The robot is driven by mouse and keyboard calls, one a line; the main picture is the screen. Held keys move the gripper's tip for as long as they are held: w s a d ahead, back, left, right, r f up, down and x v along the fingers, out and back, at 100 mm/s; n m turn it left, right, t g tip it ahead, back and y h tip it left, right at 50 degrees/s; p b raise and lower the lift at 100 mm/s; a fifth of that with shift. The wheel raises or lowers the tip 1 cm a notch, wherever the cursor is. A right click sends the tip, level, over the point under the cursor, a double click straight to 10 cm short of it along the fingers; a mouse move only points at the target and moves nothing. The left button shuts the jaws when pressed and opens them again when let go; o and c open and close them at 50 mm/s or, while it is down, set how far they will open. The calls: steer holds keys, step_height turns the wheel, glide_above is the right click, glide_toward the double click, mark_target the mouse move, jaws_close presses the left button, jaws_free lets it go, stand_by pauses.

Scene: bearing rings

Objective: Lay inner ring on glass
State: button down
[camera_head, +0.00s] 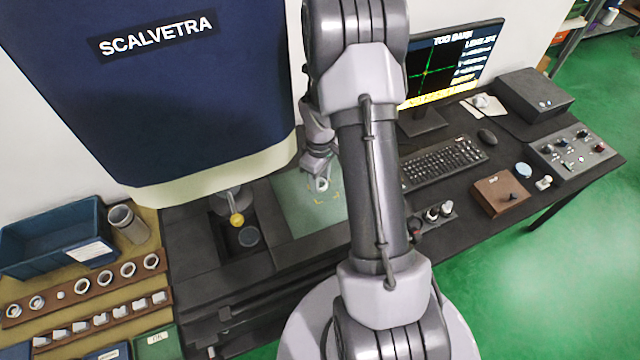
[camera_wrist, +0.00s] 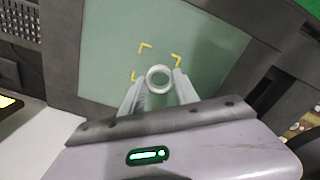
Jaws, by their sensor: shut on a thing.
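My gripper (camera_wrist: 159,88) is shut on a pale metal inner ring (camera_wrist: 159,70), held between its two fingertips in the wrist view. The ring is over the green glass plate (camera_wrist: 105,60), close to the yellow corner marks (camera_wrist: 146,46); the ring and fingers hide part of the marked area. I cannot tell whether the ring touches the glass. In the head view the ring (camera_head: 322,185) shows below my gripper (camera_head: 321,176), over the glass (camera_head: 300,215), with my arm covering the glass's right side.
A large dark blue machine housing (camera_head: 170,80) stands left of the glass, above a yellow-tipped probe (camera_head: 237,219). A rack with several rings (camera_head: 82,286) and a blue bin (camera_head: 50,240) are at left. A keyboard (camera_head: 440,163) and monitor (camera_head: 450,65) are at right.

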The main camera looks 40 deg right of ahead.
step_height(320, 180, down, 3)
steer(key=shift+r, duration=0.2)
steer(key=shift+f, duration=0.1)
steer(key=c, duration=0.9)
jaws_free()
step_height(320, 180, up, 12)
steer(key=shift+r+p, duration=0.2)
steer(key=shift+p, duration=0.75)
